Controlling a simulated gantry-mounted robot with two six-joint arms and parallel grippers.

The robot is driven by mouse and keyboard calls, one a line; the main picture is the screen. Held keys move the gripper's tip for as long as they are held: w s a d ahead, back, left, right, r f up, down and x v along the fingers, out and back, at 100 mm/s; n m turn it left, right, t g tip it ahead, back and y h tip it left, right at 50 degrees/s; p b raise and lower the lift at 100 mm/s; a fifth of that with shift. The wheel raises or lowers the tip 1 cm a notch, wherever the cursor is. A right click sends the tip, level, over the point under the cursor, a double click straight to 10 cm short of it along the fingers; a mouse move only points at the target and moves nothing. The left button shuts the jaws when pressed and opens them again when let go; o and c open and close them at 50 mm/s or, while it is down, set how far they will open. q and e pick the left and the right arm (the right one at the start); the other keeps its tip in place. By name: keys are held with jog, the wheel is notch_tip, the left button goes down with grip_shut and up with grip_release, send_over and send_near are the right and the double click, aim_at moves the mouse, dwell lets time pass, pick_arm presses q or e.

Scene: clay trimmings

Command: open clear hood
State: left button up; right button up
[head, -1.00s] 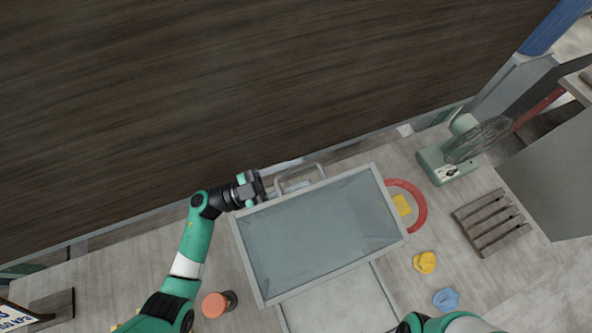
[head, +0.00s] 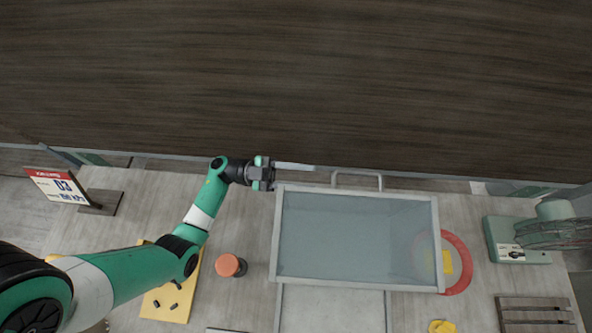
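The clear hood (head: 350,238) is a see-through bluish pane in a light grey frame, right of centre in the head view. Its grey bar handle (head: 357,175) stands at the far edge, near the dark wall. A part of the red ring shows faintly through the pane's right side. I cannot tell how far the hood is raised. My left gripper (head: 268,173) is by the hood's far left corner, left of the handle and apart from it. Its fingers are too small and dark to tell open from shut. My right gripper is out of view.
An orange-topped jar (head: 229,265) and a yellow board (head: 172,300) lie left of the hood. A red ring (head: 461,262), yellow block (head: 447,262), green fan (head: 515,240) and slatted rack (head: 537,314) are to the right. A sign (head: 62,187) stands far left.

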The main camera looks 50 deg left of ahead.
pick_arm(q)
jog(key=shift+s+f, duration=0.1)
jog(key=b+v, duration=0.5)
jog(key=v, duration=0.8)
jog(key=shift+s, duration=0.15)
dwell(0.5)
jog(key=shift+f, duration=0.1)
dwell(0.4)
